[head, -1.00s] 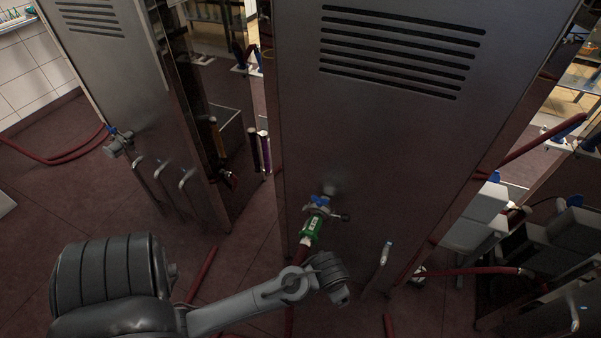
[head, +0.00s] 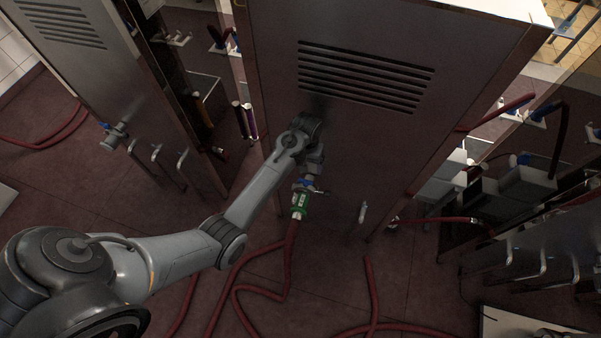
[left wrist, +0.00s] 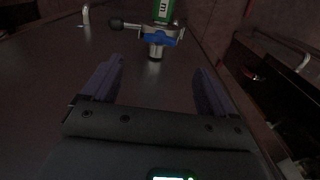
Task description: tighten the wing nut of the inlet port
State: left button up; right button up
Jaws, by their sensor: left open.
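The inlet port (left wrist: 155,53) is a short metal stub on the cabinet front, at the top middle of the left wrist view. A metal clamp with a blue part (left wrist: 158,41) sits around the joint, below a green coupling (left wrist: 163,11). A dark knob, apparently the wing nut (left wrist: 117,24), sticks out to the left of the clamp. In the head view the green coupling (head: 299,203) hangs below the port with a red hose. My left gripper (left wrist: 156,72) is open and empty, close in front of the cabinet; its fingers point toward the port and touch nothing visible. My right gripper is not in view.
The steel cabinet (head: 350,130) with a slotted vent fills the middle. A bent metal handle (head: 362,212) stands to the right of the port. Red hoses (head: 287,262) lie on the brown floor. Another cabinet (head: 95,90) stands at the left with an open gap between them.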

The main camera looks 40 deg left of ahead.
aim_at(306, 180)
pick_arm(q)
notch_tip(306, 180, down, 10)
jog(key=shift+d+f+b, duration=0.1)
jog(key=shift+b, duration=1.05)
